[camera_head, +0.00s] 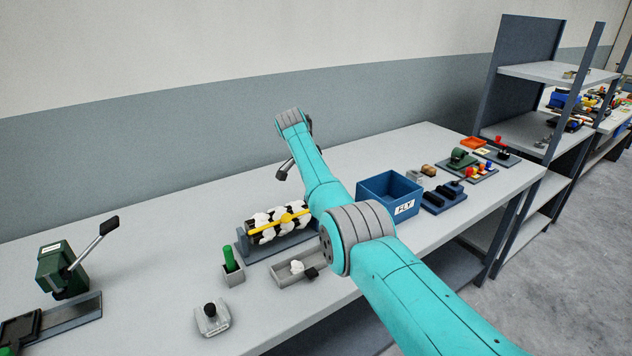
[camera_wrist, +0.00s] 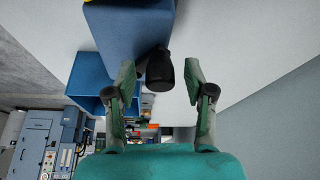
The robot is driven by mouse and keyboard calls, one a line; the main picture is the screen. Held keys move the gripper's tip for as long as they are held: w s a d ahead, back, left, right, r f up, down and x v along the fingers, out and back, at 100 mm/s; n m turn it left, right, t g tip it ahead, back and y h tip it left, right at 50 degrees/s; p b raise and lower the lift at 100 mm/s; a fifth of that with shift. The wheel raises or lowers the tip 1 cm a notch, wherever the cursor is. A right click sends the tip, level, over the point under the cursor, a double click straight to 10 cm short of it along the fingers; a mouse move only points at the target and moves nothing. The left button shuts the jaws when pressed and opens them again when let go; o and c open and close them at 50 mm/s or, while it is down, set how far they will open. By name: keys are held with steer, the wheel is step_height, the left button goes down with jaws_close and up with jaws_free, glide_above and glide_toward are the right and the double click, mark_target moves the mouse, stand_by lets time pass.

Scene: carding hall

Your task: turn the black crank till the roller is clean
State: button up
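The roller (camera_head: 272,232), patched white over black, lies in a blue-grey stand on the bench with a yellow bar across it. My arm hides its right end in the head view. A black crank knob (camera_wrist: 160,72) shows in the wrist view beside a blue body (camera_wrist: 130,28) that looks like the stand. My gripper (camera_wrist: 160,78) is open, with one finger on each side of the knob. I cannot tell whether either touches.
A blue bin labelled FLY (camera_head: 405,208) stands right of the roller. A grey tray (camera_head: 287,281) with white fluff is in front. A green tool in a holder (camera_head: 233,278), a grey knobbed block (camera_head: 212,318) and a green lever device (camera_head: 60,270) are leftward.

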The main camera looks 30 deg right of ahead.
steer(key=v, duration=1.2)
